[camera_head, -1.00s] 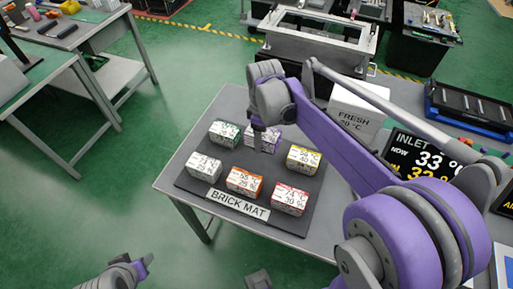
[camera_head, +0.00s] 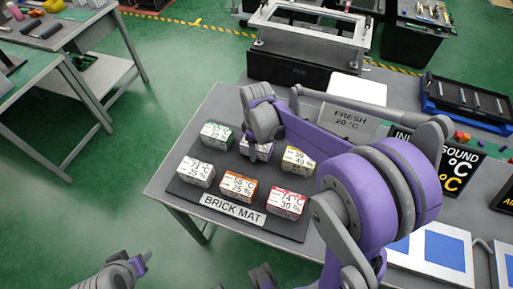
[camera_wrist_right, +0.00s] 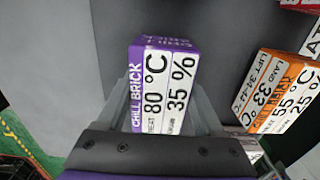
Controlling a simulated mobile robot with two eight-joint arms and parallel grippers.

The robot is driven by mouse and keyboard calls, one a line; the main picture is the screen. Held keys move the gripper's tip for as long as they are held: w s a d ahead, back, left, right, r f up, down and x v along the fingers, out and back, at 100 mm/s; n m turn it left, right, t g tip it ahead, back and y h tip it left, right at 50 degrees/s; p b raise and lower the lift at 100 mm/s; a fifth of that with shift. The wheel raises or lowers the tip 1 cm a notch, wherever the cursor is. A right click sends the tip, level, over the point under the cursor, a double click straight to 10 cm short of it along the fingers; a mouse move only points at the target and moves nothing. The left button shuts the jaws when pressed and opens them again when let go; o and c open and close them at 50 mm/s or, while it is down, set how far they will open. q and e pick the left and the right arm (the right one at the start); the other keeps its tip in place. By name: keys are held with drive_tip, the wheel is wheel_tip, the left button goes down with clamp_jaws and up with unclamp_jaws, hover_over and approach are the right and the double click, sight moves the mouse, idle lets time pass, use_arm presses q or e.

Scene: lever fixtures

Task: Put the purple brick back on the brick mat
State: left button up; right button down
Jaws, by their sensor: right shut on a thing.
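The purple brick (camera_head: 262,152) is in the back row of the brick mat (camera_head: 183,190), between the green brick (camera_head: 217,135) and the yellow brick (camera_head: 298,160). My right gripper (camera_head: 258,141) reaches down over it, and the arm partly hides it in the head view. In the right wrist view, the purple brick (camera_wrist_right: 165,88) sits between the two grey fingers of the right gripper (camera_wrist_right: 165,100), which is shut on it. I cannot tell whether its underside touches the mat. My left gripper (camera_head: 142,262) is low at the left, away from the table; its jaws are unclear.
In the front row are a white brick (camera_head: 196,172), an orange brick (camera_head: 238,186) and a red brick (camera_head: 287,203). The orange brick (camera_wrist_right: 280,92) is close at the right in the wrist view.

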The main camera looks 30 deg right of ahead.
drive_tip(key=shift+f, duration=0.2)
drive_tip(key=shift+f, duration=0.2)
unclamp_jaws()
drive_tip(key=shift+r, duration=0.1)
drive_tip(key=shift+r, duration=0.2)
wheel_tip(320, 180, up, 12)
drive_tip(key=shift+f+p, duration=0.1)
drive_tip(key=shift+p, duration=0.5)
